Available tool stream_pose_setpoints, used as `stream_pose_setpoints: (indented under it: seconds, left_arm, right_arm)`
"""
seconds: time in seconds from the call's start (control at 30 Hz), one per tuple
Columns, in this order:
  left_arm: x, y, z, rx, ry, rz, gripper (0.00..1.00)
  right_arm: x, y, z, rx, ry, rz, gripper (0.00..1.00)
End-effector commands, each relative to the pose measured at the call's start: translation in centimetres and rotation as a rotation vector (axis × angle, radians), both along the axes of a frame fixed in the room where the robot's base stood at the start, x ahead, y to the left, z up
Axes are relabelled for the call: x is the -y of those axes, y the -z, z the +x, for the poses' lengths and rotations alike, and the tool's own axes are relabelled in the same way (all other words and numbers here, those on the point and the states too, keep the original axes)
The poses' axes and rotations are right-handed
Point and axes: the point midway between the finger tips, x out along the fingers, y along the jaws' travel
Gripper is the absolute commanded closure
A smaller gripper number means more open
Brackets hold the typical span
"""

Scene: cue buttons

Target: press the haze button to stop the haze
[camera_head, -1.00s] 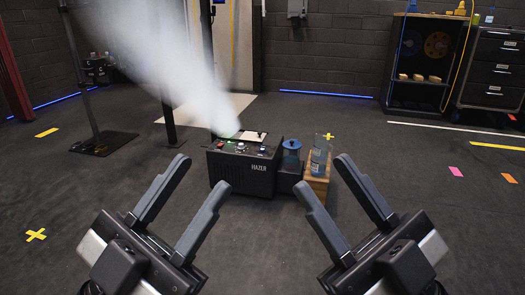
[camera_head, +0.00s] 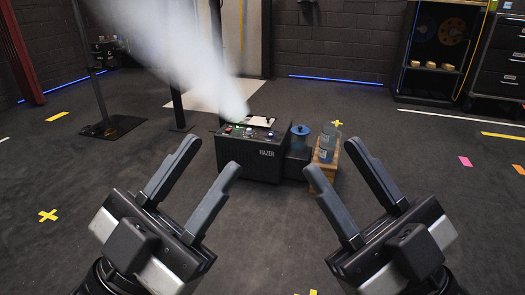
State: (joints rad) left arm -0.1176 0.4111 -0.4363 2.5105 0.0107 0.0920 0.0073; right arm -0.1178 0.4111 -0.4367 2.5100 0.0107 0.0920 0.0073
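The hazer (camera_head: 250,155) is a black box labelled HAZER on the floor ahead, near the middle of the head view. White haze (camera_head: 180,50) streams up and to the left from its top. Small coloured buttons (camera_head: 238,131) sit on its top panel, a green light and a red one among them; their labels are too small to read. My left gripper (camera_head: 210,160) is open and empty in front of the hazer, to its left. My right gripper (camera_head: 334,158) is open and empty, to the right of the hazer.
A blue-lidded container (camera_head: 300,137) stands at the hazer's right side. A clear bottle (camera_head: 328,144) and a wooden block (camera_head: 324,168) are beside it. A stand with a dark base (camera_head: 113,128) is at the left. Shelves (camera_head: 440,50) stand at the back right. The floor between is clear.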

Motion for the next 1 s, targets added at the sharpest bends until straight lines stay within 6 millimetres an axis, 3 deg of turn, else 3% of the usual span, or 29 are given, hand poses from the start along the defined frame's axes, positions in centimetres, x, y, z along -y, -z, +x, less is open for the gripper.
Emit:
stream_pose_setpoints:
  seconds: [0.13, 0.27, 1.0]
  left_arm:
    - [0.0, 0.02, 0.0, 0.0, 0.0, 0.0, 0.64]
    - [0.0, 0.02, 0.0, 0.0, 0.0, 0.0, 1.0]
    - [0.0, 0.04, 0.01, -0.001, 0.001, -0.001, 1.0]
  right_arm:
    - [0.0, 0.01, 0.0, 0.0, 0.0, 0.0, 0.64]
    - [0.0, 0.01, 0.0, 0.0, 0.0, 0.0, 0.64]
    - [0.01, 0.01, -0.01, 0.0, 0.0, 0.0, 0.64]
